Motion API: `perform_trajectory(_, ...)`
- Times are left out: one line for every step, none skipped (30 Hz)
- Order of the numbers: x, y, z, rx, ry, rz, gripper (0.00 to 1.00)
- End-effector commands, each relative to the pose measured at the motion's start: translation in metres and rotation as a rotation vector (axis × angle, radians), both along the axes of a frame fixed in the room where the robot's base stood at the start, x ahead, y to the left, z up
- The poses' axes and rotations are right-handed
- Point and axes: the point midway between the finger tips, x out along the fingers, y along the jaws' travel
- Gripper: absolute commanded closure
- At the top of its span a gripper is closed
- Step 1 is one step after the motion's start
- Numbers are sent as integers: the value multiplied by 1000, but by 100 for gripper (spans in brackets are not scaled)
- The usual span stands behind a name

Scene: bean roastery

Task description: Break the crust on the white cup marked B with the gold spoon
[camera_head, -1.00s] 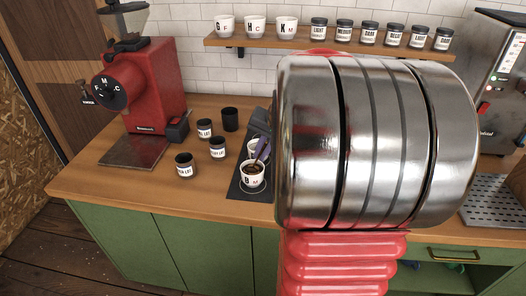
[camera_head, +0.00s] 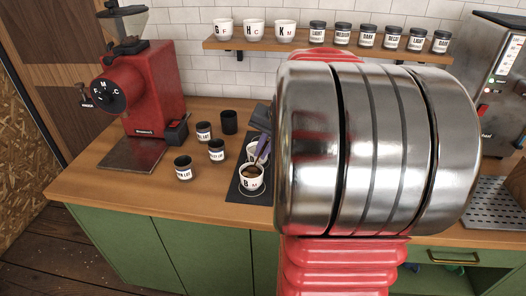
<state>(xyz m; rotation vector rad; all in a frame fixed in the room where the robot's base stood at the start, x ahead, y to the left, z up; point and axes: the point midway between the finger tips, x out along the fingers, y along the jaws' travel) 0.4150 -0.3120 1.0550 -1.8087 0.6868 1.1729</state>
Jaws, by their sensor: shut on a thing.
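The white cup marked B (camera_head: 250,184) stands upright on a dark mat (camera_head: 237,187) on the wooden counter, with dark brown content showing inside its rim. My gripper (camera_head: 264,130) shows only as a dark part at the spoon's upper end, shut on the spoon. The rest of it is hidden behind my large silver and red arm.
Several dark labelled jars (camera_head: 183,168) and a black cup (camera_head: 229,122) stand left of the mat. A red grinder (camera_head: 150,90) stands at the back left. White cups (camera_head: 254,31) and jars line the shelf (camera_head: 290,49). The counter's front left is clear.

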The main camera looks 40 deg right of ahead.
Motion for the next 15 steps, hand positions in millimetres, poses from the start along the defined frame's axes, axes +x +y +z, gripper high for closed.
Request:
perform_trajectory(-1, 0, 3, -1, 0, 0, 100)
perform_trajectory(-2, 0, 4, -1, 0, 0, 100)
perform_trajectory(-2, 0, 6, -1, 0, 0, 100)
perform_trajectory(-3, 0, 7, -1, 0, 0, 100)
perform_trajectory(-3, -1, 8, -1, 0, 0, 100)
perform_trajectory(-4, -1, 10, -1, 0, 0, 100)
perform_trajectory(-5, -1, 11, -1, 0, 0, 100)
perform_trajectory(-5, -1, 13, 0, 0, 0, 100)
perform_trajectory(-6, -1, 14, 0, 0, 0, 100)
perform_trajectory(-7, -1, 16, 0, 0, 0, 100)
perform_trajectory(-7, -1, 17, 0, 0, 0, 100)
perform_trajectory(-8, -1, 19, 0, 0, 0, 100)
perform_trajectory(-8, -1, 21, -1, 0, 0, 100)
perform_trajectory(-9, -1, 22, -1, 0, 1, 100)
perform_trajectory(-10, -1, 24, -1, 0, 1, 100)
